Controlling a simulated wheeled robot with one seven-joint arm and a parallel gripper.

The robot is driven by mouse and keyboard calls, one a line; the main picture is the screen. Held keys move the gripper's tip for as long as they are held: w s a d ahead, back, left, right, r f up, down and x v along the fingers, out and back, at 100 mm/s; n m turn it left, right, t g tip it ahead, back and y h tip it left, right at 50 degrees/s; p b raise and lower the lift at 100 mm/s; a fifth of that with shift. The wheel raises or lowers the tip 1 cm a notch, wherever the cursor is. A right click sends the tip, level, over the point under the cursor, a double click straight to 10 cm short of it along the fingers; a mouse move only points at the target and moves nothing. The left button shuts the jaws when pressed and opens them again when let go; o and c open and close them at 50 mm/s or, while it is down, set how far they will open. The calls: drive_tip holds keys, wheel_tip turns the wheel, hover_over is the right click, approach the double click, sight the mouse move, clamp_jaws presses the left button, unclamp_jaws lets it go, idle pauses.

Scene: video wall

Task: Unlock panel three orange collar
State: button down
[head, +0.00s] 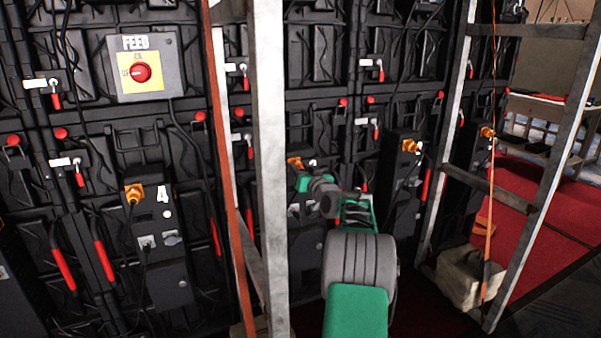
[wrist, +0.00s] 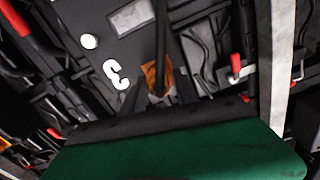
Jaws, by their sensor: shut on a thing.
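The orange collar (wrist: 150,72) is in the middle of the wrist view, on a dark panel beside a white numeral (wrist: 115,73) that looks like a tilted 3. My gripper (wrist: 160,88) is shut on the collar, and its dark fingers hide part of it. In the head view the same collar (head: 294,162) shows just above my gripper (head: 303,178), at the box right of the near ladder rail. My wrist and green arm hide much of that box.
Panel 4 (head: 166,215) has its own orange collar (head: 134,193) at left. More collared boxes (head: 403,165) stand to the right. A ladder frame (head: 268,150) with an orange strap rises close left of my arm.

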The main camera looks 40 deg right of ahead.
drive_tip(key=n+b, duration=0.4)
drive_tip(key=b, duration=0.1)
drive_tip(key=shift+f+n, duration=0.25)
drive_tip(key=shift+n, duration=0.05)
drive_tip(key=shift+r+n+b, duration=0.15)
drive_tip(key=shift+n+b, duration=1.3)
drive_tip(key=shift+n, duration=0.15)
drive_tip(key=shift+r, duration=0.1)
drive_tip(key=c, duration=0.9)
unclamp_jaws()
drive_tip(key=shift+a, duration=0.1)
drive_tip(key=p+v, duration=0.1)
drive_tip(key=v, duration=0.6)
drive_tip(key=shift+s+a, duration=0.15)
drive_tip(key=shift+s, duration=0.25)
